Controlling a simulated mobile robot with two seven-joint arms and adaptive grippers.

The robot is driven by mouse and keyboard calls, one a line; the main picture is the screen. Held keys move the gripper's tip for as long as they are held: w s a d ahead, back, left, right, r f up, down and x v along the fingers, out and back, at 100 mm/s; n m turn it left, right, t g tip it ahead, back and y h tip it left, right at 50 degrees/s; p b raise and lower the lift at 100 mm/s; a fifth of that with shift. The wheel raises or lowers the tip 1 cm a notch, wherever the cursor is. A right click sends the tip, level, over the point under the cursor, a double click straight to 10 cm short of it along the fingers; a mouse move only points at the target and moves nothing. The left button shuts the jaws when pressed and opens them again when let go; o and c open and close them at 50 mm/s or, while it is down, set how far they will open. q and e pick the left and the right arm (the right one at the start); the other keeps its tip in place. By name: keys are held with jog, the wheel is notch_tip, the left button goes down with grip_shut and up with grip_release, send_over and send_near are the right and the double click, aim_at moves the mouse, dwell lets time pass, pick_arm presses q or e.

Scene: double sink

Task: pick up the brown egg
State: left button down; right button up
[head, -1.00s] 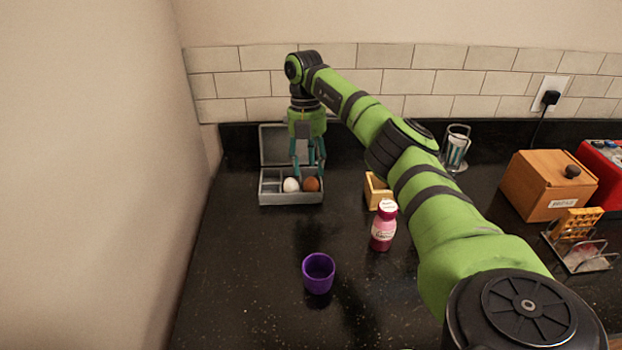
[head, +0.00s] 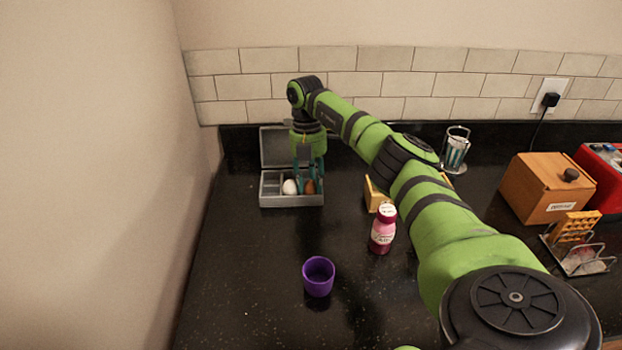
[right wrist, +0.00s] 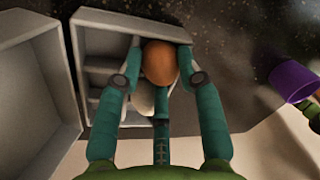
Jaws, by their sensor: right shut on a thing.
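The brown egg (head: 309,187) sits in the grey egg box (head: 291,201) on the black counter, at the box's right end. A white egg (head: 290,187) lies just left of it. My right gripper (head: 307,186) reaches down into the box and is shut on the brown egg. In the right wrist view the brown egg (right wrist: 160,63) is between the fingers of the right gripper (right wrist: 161,66), and the white egg (right wrist: 143,99) is partly hidden behind them. The egg box (right wrist: 92,43) has its lid open.
A purple cup (head: 318,277) stands in front of the box. A pink bottle (head: 382,230) and a small wooden box (head: 375,194) are to the right, near my arm. A wall rises on the left. The counter between box and cup is clear.

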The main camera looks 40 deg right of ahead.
aim_at(311, 180)
jog(key=shift+r, duration=0.1)
notch_tip(311, 180, up, 4)
jog(key=shift+w+b, duration=0.1)
jog(key=shift+b, duration=0.75)
jog(key=s+d+r+p, duration=0.2)
jog(key=s+d+r, duration=0.45)
jog(key=s, duration=0.35)
jog(key=s+a, duration=0.4)
jog(key=a, duration=0.7)
jog(key=s+a+f, duration=0.1)
jog(key=s+a, duration=0.3)
jog(key=a, duration=0.7)
jog(key=shift+s+f+p, duration=0.15)
jog(key=shift+s+p, duration=0.15)
jog(key=shift+s, duration=0.1)
jog(key=shift+f, duration=0.1)
jog(key=shift+f+b, duration=1.9)
jog(key=shift+f, duration=0.3)
